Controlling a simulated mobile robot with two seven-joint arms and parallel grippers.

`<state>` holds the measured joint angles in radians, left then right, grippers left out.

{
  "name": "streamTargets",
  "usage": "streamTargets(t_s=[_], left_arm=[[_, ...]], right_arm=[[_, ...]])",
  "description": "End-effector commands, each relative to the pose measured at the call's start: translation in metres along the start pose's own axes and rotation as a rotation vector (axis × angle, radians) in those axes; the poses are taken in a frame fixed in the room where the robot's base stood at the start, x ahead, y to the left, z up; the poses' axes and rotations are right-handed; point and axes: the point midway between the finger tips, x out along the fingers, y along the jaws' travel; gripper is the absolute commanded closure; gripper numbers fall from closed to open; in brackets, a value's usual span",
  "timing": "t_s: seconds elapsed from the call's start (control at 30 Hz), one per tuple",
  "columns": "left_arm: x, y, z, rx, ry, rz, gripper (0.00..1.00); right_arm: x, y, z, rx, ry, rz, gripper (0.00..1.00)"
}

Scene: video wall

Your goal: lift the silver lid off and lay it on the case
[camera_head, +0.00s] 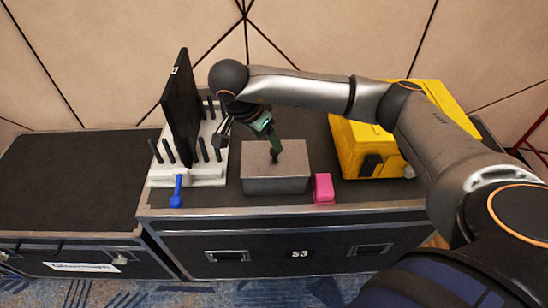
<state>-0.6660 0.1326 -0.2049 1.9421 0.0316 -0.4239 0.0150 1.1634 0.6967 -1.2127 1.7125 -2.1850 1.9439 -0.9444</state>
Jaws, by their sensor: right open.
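A silver-grey box-shaped piece (290,184) with a flat top, the silver lid (256,160), stands on the black case (225,200). Lid and body look alike, and I cannot make out the seam between them. My right gripper (273,148) reaches in from above, open, over the middle of the lid. A dark upright part shows there against the lid; I cannot tell whether it is a handle or a fingertip, or whether they touch. My left gripper is out of view.
Left of the box stand a white rack (190,178) with dark pegs, an upright black panel (181,105) and a blue piece (177,191). A pink block (323,188) sits close right of the box, a yellow case (360,140) beyond. The left case top (70,180) is bare.

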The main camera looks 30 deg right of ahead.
Motion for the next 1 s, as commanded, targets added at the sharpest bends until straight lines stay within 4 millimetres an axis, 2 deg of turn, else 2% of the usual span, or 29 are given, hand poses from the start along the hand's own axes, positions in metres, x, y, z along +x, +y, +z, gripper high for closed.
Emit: streamTargets(t_s=[0.23,0.5,0.8,0.83,1.0], left_arm=[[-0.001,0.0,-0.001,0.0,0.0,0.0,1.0],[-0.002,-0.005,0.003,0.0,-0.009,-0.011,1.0],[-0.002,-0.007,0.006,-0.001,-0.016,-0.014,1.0],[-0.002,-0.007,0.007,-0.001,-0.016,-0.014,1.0],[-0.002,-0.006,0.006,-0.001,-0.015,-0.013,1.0]], right_arm=[[0.019,0.0,0.0,0.0,-0.001,0.002,0.35],[0.058,-0.003,-0.001,0.0,-0.002,0.002,0.35],[0.064,-0.004,-0.002,0.0,-0.001,-0.002,0.35],[0.064,-0.004,-0.002,0.0,-0.001,-0.002,0.36],[0.064,-0.004,-0.002,0.0,-0.001,-0.002,0.55]])
